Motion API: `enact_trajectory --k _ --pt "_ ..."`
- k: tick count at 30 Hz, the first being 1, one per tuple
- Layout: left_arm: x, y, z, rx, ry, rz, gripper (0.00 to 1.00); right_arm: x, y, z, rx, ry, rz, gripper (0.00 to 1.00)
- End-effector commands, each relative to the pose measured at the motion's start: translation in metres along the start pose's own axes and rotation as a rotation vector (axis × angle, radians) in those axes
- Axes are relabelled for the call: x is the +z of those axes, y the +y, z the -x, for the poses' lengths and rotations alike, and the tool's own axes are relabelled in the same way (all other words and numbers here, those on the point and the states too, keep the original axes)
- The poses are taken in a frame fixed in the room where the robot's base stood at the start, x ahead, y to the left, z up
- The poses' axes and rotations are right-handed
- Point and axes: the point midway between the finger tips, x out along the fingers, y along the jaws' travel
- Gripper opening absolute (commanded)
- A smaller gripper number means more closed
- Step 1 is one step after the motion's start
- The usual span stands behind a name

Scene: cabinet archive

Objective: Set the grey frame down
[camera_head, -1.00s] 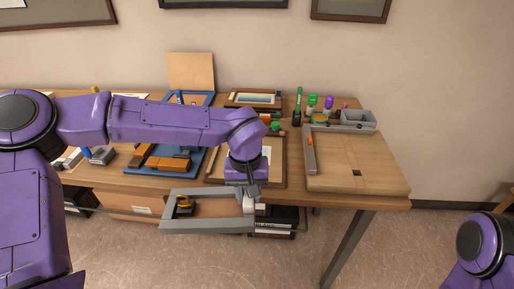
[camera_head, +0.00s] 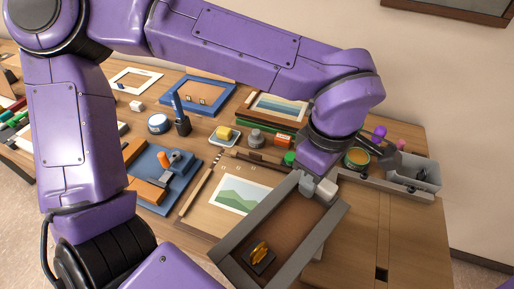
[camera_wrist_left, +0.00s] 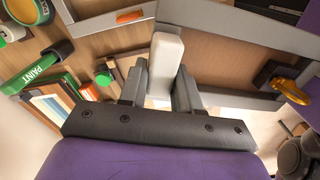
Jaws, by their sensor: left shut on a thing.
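The grey frame (camera_head: 255,217) is a rectangle with an open middle, lying at a slant over the front right part of the table in the head view. A dark piece with a yellow knob (camera_head: 260,255) shows inside its near end. My left gripper (camera_head: 318,187) is shut on the frame's far end, at a pale tab. In the left wrist view the pale tab (camera_wrist_left: 166,62) sits between the fingers, and a grey bar of the frame (camera_wrist_left: 240,33) runs to the right. I cannot tell whether the frame touches the table. My right gripper is out of view.
A landscape picture (camera_head: 240,194) lies just left of the frame. A wooden board (camera_head: 385,235) is at the right, with a grey bin (camera_head: 415,178) behind it. A blue tray (camera_head: 165,185), a blue frame (camera_head: 198,96) and small pots crowd the table's middle and back.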

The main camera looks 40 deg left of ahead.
Motion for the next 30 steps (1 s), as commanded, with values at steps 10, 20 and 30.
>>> enact_trajectory --k 10,20,30 --pt "-0.068 0.02 -0.027 -0.004 -0.003 0.004 0.0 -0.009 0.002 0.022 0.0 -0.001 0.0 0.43" --pt "-0.118 0.035 -0.083 -0.003 -0.002 0.0 0.0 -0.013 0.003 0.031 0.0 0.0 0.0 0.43" --pt "-0.129 0.039 -0.125 -0.003 0.0 -0.002 0.0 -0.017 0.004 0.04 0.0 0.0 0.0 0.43"
